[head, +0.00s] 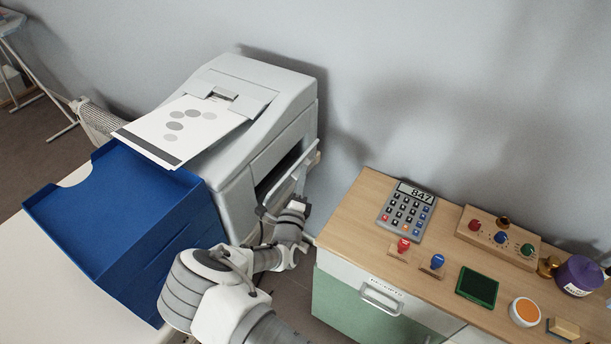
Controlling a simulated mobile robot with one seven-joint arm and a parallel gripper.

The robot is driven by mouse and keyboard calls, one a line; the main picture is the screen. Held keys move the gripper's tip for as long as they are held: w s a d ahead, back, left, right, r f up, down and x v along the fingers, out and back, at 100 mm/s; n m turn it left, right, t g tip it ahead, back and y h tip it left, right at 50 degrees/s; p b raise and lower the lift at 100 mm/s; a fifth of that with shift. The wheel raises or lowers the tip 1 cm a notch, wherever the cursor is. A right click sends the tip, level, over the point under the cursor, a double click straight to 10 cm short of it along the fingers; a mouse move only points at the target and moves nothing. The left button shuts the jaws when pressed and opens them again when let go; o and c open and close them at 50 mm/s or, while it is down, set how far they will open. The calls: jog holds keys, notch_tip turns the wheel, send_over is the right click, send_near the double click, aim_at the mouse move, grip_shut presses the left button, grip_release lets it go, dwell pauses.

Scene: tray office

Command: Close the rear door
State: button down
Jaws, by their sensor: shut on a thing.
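A grey-white printer (236,178) stands against the wall on the left. Its rear door (301,168) is a pale panel on the printer's right side. It stands partly open, with a dark gap between it and the printer body. My gripper (265,213) is at the lower near edge of this door and is shut on it. My own wrist and arm hide much of the fingers and the exact place of contact.
A printed sheet (183,128) lies on the printer's top. A blue tray stack (125,215) stands on the white desk in front. A wooden-topped cabinet (352,226) at right carries a calculator (406,211), stamps and an ink pad. A narrow floor gap separates printer and cabinet.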

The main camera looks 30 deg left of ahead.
jog(key=shift+a+r, duration=0.4)
jog(key=shift+a, duration=0.15)
jog(key=shift+r, duration=0.1)
jog(key=c, duration=0.9)
grip_release()
jog(key=shift+s+d+f, duration=0.1)
jog(key=shift+s+f, duration=0.1)
jog(key=shift+s, duration=0.05)
jog(key=v, duration=1.6)
jog(key=shift+s+d+f+p, duration=0.1)
jog(key=shift+s+f+p, duration=0.05)
jog(key=shift+s+p, duration=0.25)
